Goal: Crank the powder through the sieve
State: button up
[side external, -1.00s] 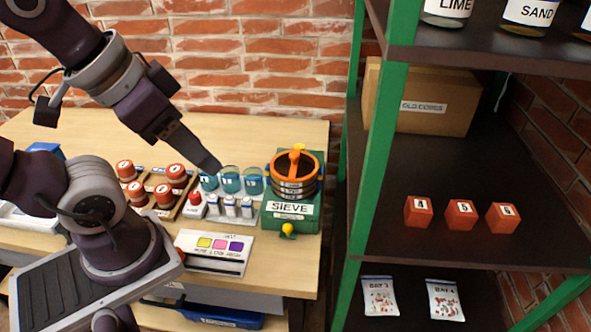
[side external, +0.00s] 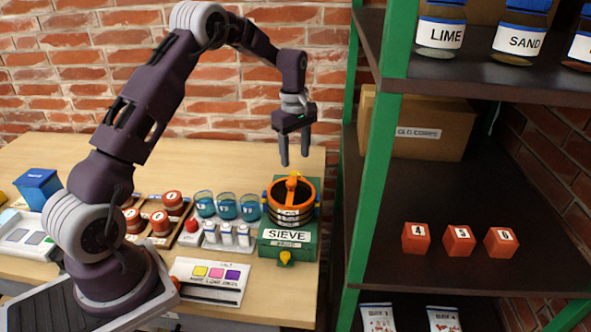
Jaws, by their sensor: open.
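The sieve (side external: 287,237) is a green machine with a "SIEVE" label, standing near the right end of the wooden table. Its round drum has an orange rim (side external: 307,204) and an orange bar with a knob (side external: 292,184) across the top. A yellow knob (side external: 285,257) sits low on its front. My gripper (side external: 294,164) is open and empty, pointing down just above the orange knob. It appears apart from the knob. I cannot make out powder inside the dark drum.
Blue-green cups (side external: 227,207) and small white containers (side external: 227,235) stand just left of the sieve. Red-lidded jars (side external: 160,222) are farther left. A card (side external: 207,281) lies in front. A green-framed shelf (side external: 367,170) rises close on the right.

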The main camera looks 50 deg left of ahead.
aim_at(296, 173)
notch_tip(296, 173, down, 6)
jog(key=shift+r, duration=0.2)
grip_shut()
jog(key=shift+m, duration=0.3)
